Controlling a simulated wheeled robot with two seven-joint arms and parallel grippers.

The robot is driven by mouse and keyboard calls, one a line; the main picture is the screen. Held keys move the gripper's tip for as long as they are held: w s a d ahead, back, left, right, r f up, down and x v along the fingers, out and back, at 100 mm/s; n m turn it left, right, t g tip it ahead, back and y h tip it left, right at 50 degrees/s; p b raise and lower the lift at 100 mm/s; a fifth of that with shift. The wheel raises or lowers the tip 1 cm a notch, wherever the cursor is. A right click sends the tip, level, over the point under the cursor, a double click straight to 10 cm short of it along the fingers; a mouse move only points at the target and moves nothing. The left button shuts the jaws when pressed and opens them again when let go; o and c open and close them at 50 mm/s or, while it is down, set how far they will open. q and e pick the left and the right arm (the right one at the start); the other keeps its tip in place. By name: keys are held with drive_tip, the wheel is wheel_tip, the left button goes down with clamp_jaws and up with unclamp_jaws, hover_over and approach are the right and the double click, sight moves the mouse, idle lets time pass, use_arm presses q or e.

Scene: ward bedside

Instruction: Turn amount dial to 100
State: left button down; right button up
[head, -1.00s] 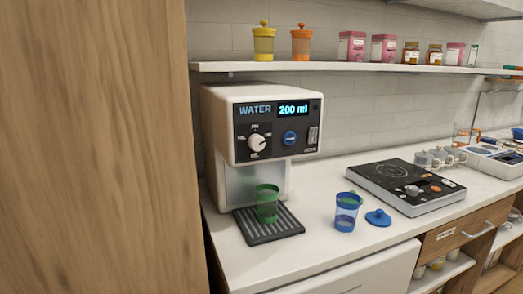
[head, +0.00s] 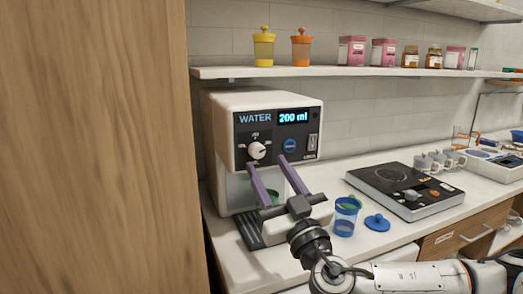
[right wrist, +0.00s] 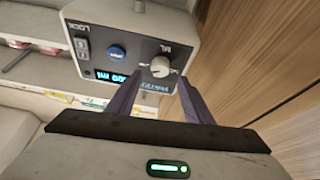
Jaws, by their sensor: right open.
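The white water dispenser (head: 222,125) stands on the counter, and its display (head: 293,118) reads 200 ml. The amount dial (head: 257,150) is a white round knob on the black front panel, left of a blue button (head: 289,146). My right gripper (head: 266,162) is open, its two purple fingers pointing up at the panel, one just below the dial and the other nearer the blue button. In the right wrist view the dial (right wrist: 160,67) lies just beyond and between the open fingertips, with no clear contact. My left gripper is not in view.
A green cup (head: 272,196) shows partly behind my right gripper, by the drip tray (head: 247,232). A blue cup (head: 345,220), a blue lid (head: 377,222) and a black hotplate (head: 385,178) stand to the right. A wooden panel (head: 95,150) closes off the left.

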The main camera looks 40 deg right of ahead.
sight(259, 152)
drive_tip(key=shift+p+x, duration=0.65)
drive_tip(key=shift+x, duration=1.65)
drive_tip(key=shift+f, duration=0.1)
drive_tip(key=c, duration=1.1)
